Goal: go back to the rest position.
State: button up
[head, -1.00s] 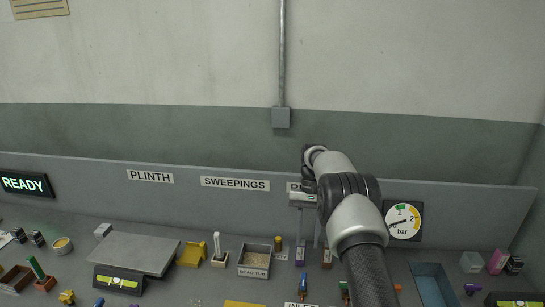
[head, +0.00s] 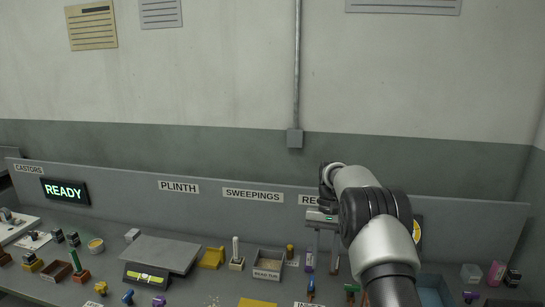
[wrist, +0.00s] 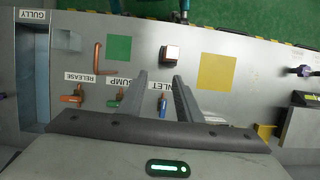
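My gripper (head: 325,260) hangs with its fingers down over the bench, left of the thick part of my arm in the head view. In the wrist view my gripper (wrist: 158,82) has its two fingers well apart with nothing held between them. The bench top (wrist: 258,42) shows beyond the fingertips. The INLET label and a blue-handled valve (wrist: 162,104) show in the gap, lower down on the bench. My arm hides part of the bench's right side and most of the gauge (head: 417,229).
A clear box (head: 471,272) and a pink item (head: 496,273) stand at the right. The READY sign (head: 66,191) is on the back panel.

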jog(key=s+r+n+t, duration=0.1)
jog(key=s+r+t, duration=0.1)
jog(key=s+r, duration=0.6)
jog(key=s+r+t, duration=0.2)
jog(key=s+r, duration=0.2)
jog(key=r, duration=0.9)
jog(key=s+a+n+t+p, duration=0.1)
jog(key=s+t, duration=0.4)
jog(key=s, duration=1.8)
notch_tip(320, 180, up, 16)
jog(key=p, duration=1.6)
jog(key=shift+w+r+h, duration=0.25)
jog(key=shift+w+h, duration=0.05)
jog(key=shift+h, duration=0.1)
dwell(0.9)
